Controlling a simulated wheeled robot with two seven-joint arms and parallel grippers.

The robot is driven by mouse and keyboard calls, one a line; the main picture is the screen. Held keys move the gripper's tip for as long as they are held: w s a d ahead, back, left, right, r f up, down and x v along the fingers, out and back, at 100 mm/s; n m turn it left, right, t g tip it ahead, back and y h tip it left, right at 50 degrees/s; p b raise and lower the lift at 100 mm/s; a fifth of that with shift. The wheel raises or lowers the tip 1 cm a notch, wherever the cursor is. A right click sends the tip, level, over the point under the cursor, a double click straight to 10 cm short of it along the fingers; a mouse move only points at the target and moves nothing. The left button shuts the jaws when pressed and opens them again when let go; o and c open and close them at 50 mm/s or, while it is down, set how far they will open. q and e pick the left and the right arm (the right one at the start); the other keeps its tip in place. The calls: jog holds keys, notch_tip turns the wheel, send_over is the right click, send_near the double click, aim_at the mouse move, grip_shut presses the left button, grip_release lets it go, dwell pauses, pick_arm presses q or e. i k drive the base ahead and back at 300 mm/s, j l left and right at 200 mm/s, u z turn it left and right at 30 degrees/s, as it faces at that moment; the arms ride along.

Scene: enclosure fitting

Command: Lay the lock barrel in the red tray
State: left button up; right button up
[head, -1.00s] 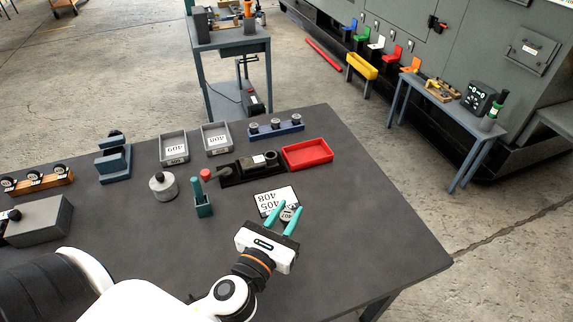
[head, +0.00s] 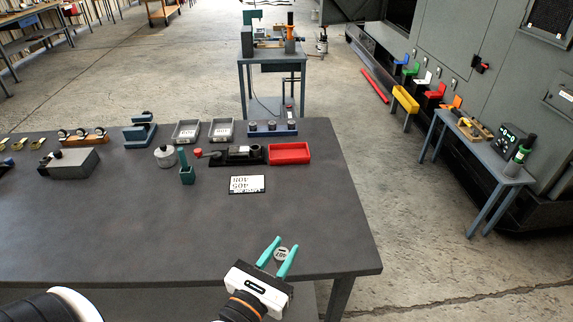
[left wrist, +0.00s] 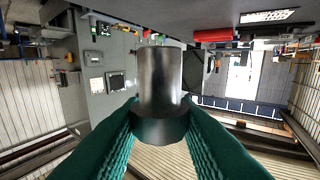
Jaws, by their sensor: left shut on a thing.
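The red tray (head: 290,160) lies at the table's back right and looks empty. It also shows in the left wrist view (left wrist: 213,36), well away from the barrel. My right gripper is out of view.
A black fixture with a red knob (head: 198,153) stands left of the tray. A blue block with several knobs (head: 272,129) is behind it. A white number card (head: 247,185) lies flat in front.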

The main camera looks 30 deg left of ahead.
aim_at(289, 156)
jog(key=i+l+u, duration=0.4)
jog(key=l, duration=0.25)
jog(key=i+l+u, duration=0.2)
jog(key=l+u, duration=0.2)
jog(key=l, duration=0.25)
jog(key=i+l+u, duration=0.2)
jog(key=l, duration=0.2)
jog(key=i+l+u, duration=0.35)
jog(key=i+l, duration=0.15)
jog(key=i, duration=0.1)
